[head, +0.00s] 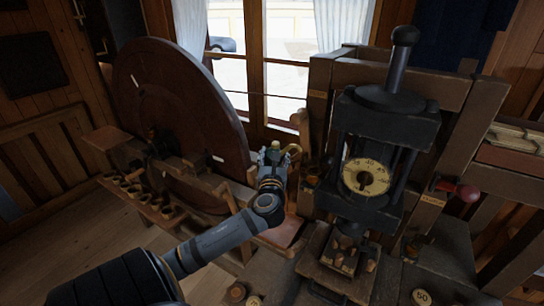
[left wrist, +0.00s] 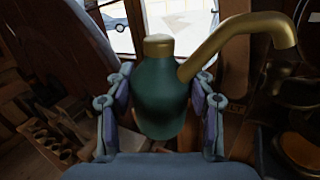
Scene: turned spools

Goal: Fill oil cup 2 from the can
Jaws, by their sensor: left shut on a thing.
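My left gripper (head: 272,168) is shut on the oil can (left wrist: 160,100), a dark green bottle with a brass cap and a long curved brass spout (left wrist: 240,40). The can stands roughly upright between the two fingers in the left wrist view. In the head view, the can (head: 273,153) is small and partly hidden by the gripper, left of the press, with its spout pointing right. A small amber and brass cup-like fitting (head: 313,176) sits on the frame just right of the can. I cannot read which oil cup it is. My right gripper is not in view.
A large dark wooden wheel (head: 180,100) stands left of the can. Several small cups (head: 134,190) line a low shelf. Open floor shows at lower left.

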